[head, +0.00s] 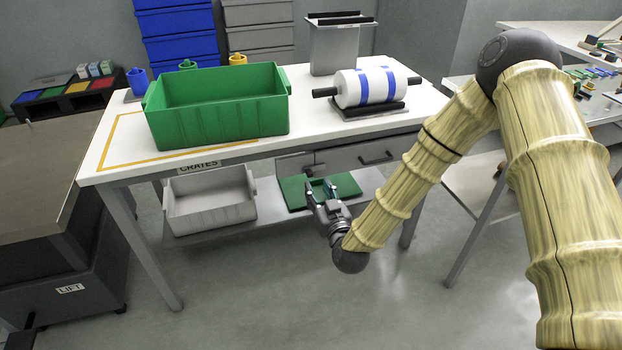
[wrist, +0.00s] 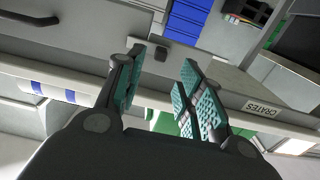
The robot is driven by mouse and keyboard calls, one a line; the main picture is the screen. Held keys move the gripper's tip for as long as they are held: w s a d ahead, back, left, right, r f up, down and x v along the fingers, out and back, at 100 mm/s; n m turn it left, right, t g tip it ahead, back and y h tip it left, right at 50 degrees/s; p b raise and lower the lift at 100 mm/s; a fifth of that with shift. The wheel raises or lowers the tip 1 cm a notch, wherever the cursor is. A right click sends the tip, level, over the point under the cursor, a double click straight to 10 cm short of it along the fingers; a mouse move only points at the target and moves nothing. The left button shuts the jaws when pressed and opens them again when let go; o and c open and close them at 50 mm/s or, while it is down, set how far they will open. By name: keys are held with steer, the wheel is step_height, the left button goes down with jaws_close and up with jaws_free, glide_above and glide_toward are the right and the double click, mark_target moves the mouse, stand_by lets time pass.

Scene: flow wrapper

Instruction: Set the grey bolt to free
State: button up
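A small dark grey piece, which looks like the grey bolt (head: 315,169), sits on the drawer front (head: 345,158) under the white table. In the wrist view the dark piece (wrist: 174,52) shows beyond and between my fingertips, near a panel edge. Whether the bolt is locked or free I cannot tell. My gripper (head: 321,184) is open and empty, its teal-padded fingers (wrist: 163,68) spread apart. It is just in front of and below the bolt in the head view, seemingly not touching it. My fingers hide part of what lies behind.
A drawer handle (head: 376,158) is right of the bolt. A green tray (head: 293,197) lies on the lower shelf beside a white crate (head: 209,202). A green crate (head: 218,116) and a striped roll (head: 367,86) are on the tabletop. The floor in front is clear.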

mark_target(311, 175)
steer(key=shift+b+x, duration=0.3)
steer(key=shift+x, duration=3.15)
steer(key=shift+f, duration=0.1)
jaws_close()
